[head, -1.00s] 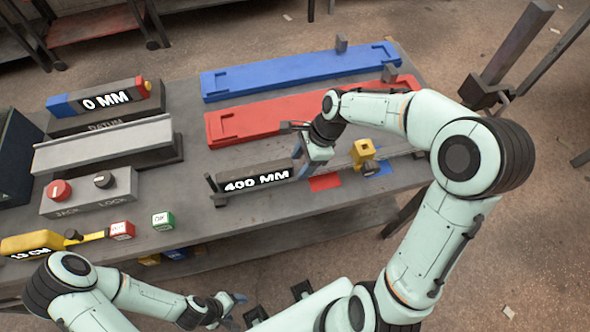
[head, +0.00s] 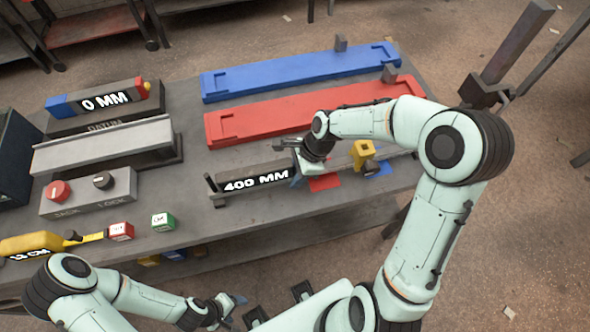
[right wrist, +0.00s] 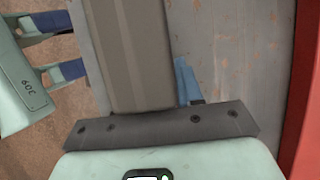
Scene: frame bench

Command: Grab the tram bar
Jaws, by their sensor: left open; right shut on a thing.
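The tram bar (head: 255,179) is a long grey bar with a "400 MM" readout, lying along the front of the bench, with a yellow slider (head: 362,152) towards its right. My right gripper (head: 297,172) is down at the right end of the readout block, shut on the bar. In the right wrist view the grey-brown block of the bar (right wrist: 128,55) runs up from the gripper's palm; a blue fingertip shows at its right side, and the other finger is hidden. My left gripper (head: 232,309) is open and empty off the bench's front edge.
Red (head: 290,117) and blue (head: 290,75) long trays lie behind the bar.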

